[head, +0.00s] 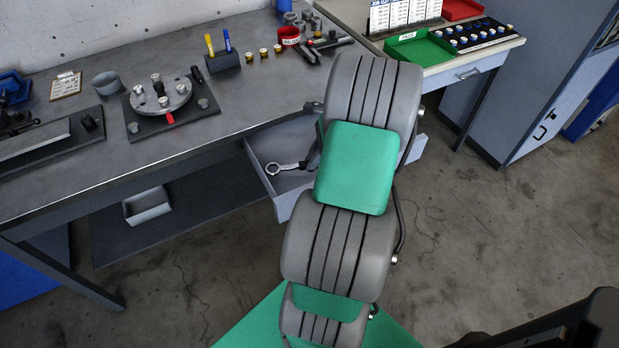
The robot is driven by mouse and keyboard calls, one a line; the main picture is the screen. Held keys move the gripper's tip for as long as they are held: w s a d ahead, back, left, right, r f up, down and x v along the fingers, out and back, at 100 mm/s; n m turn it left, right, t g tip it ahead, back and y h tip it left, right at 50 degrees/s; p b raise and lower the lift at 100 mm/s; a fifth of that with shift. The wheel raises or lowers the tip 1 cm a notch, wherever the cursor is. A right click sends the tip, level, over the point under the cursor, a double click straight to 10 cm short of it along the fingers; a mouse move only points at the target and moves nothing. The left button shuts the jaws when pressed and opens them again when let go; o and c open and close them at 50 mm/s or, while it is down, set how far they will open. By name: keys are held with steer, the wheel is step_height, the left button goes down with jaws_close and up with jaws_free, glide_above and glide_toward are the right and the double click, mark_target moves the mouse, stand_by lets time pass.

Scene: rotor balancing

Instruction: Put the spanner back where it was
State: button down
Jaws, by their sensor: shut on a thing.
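The spanner (287,168) shows its ring end over the open drawer (263,176) under the workbench. Its other end runs right, toward my gripper (313,156), and is hidden. Only a dark sliver of my gripper shows at the left edge of my grey and green arm, which covers the rest. My gripper is shut on the spanner, at or just above the drawer. I cannot tell whether the spanner touches the drawer floor.
The workbench (230,105) carries a rotor fixture (160,95), a pen block (223,62), a red cup (289,35) and dark tools. A side table at the right holds a green tray (420,50) and a red tray (461,9). A small grey bin (147,206) sits below the bench.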

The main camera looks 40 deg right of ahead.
mark_target(307, 181)
step_height(307, 181, down, 6)
steer(key=shift+f, duration=0.1)
steer(key=c, duration=1.3)
jaws_free()
